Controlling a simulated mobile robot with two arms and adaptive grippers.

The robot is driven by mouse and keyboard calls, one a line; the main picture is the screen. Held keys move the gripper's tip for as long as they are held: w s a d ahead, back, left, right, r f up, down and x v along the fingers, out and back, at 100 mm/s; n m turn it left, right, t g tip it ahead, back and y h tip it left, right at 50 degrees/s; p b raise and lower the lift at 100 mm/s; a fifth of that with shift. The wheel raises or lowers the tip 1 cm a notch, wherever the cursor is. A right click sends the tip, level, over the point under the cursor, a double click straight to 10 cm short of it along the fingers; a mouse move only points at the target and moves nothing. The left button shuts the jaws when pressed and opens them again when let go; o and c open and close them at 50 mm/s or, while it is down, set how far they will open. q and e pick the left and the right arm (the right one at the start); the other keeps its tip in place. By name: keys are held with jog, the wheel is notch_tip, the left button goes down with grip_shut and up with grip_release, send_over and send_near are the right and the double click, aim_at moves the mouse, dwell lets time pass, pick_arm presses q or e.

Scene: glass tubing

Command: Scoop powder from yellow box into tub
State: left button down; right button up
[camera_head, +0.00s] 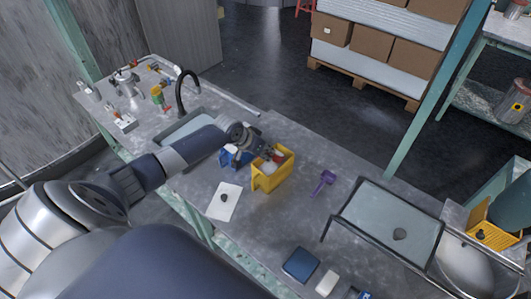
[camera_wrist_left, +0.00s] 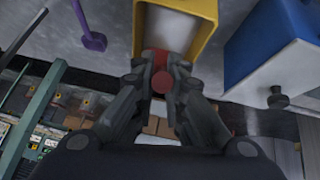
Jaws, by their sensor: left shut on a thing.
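The yellow box (camera_head: 274,179) stands on the grey worktop with pale powder (camera_head: 268,167) inside. It also shows at the top of the left wrist view (camera_wrist_left: 207,28). A blue container (camera_head: 233,158) stands just left of the box, partly behind my arm, and shows larger in the left wrist view (camera_wrist_left: 262,40). I cannot tell whether it is the tub. My right gripper is out of view.
A purple scoop (camera_head: 323,182) lies right of the box. A white sheet (camera_head: 224,203) with a small dark object lies in front. A glass-topped frame (camera_head: 390,220) is farther right. A sink with a black tap (camera_head: 181,90) is behind my arm.

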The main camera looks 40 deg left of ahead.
pick_arm(q)
jog(key=shift+r+p, duration=3.3)
jog(key=shift+r, duration=0.35)
jog(key=shift+s+r+t+b, duration=0.15)
jog(key=shift+t+b, duration=0.35)
jog(key=shift+t, duration=0.5)
jog(key=shift+r+t+b, duration=0.4)
jog(key=shift+t+b, duration=0.1)
jog(key=shift+t, duration=0.2)
jog(key=shift+r+t+h+b, duration=0.5)
jog(key=shift+r+t+b, duration=0.25)
jog(key=shift+t+b, duration=0.7)
jog(key=shift+r+b, duration=0.15)
jog(key=shift+b, duration=0.15)
jog(key=shift+w, duration=0.2)
jog(key=shift+d, duration=0.15)
